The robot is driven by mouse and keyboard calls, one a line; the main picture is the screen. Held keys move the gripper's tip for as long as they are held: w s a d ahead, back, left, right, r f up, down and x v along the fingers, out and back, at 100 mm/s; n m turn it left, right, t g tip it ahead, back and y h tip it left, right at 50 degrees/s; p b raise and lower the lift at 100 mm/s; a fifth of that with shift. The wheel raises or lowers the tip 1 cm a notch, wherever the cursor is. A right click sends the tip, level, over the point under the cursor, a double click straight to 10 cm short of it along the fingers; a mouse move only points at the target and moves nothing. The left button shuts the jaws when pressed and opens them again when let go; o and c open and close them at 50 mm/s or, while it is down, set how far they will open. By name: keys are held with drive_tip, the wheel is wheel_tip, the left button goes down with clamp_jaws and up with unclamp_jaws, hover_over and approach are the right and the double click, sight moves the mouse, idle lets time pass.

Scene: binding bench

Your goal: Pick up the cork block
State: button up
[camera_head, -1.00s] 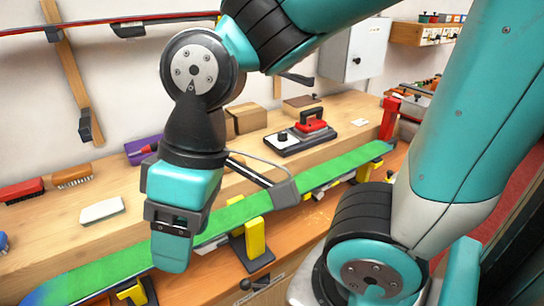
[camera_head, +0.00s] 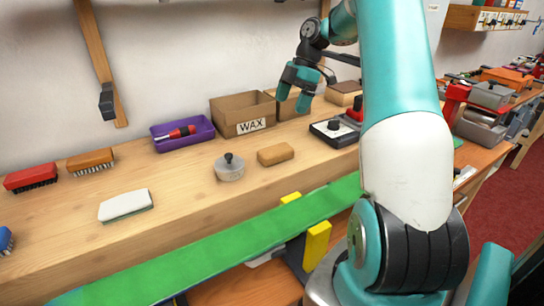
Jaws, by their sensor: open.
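A tan-brown block with rounded edges (camera_head: 275,154), which looks like the cork block, lies flat on the wooden bench, right of a round grey lidded pot. It is in full view and nothing touches it. My gripper (camera_head: 294,98) is up and behind the block, slightly to its right in the picture, in front of the cardboard boxes. Its fingers point down and are apart, with nothing seen between them.
The grey pot (camera_head: 230,167) stands close left of the tan block. Behind are a cardboard box marked WAX (camera_head: 243,113) and a purple tray (camera_head: 182,134). A black-and-red tool (camera_head: 334,132) stands to the right. A green ski (camera_head: 215,245) runs along the front. Bare bench lies left of the pot.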

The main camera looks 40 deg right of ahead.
approach(276, 149)
drive_tip(key=x, duration=0.5)
drive_tip(key=shift+w+a, duration=0.3)
drive_tip(key=shift+w, duration=0.1)
drive_tip(key=x, duration=0.1)
drive_tip(key=p+x, duration=0.2)
drive_tip(key=x, duration=0.1)
drive_tip(key=shift+s+d+f, duration=0.2)
drive_tip(key=shift+s, duration=0.15)
drive_tip(key=shift+a+f, duration=0.15)
drive_tip(key=shift+f, duration=0.35)
drive_tip(key=shift+f, duration=0.15)
drive_tip(key=c, duration=1)
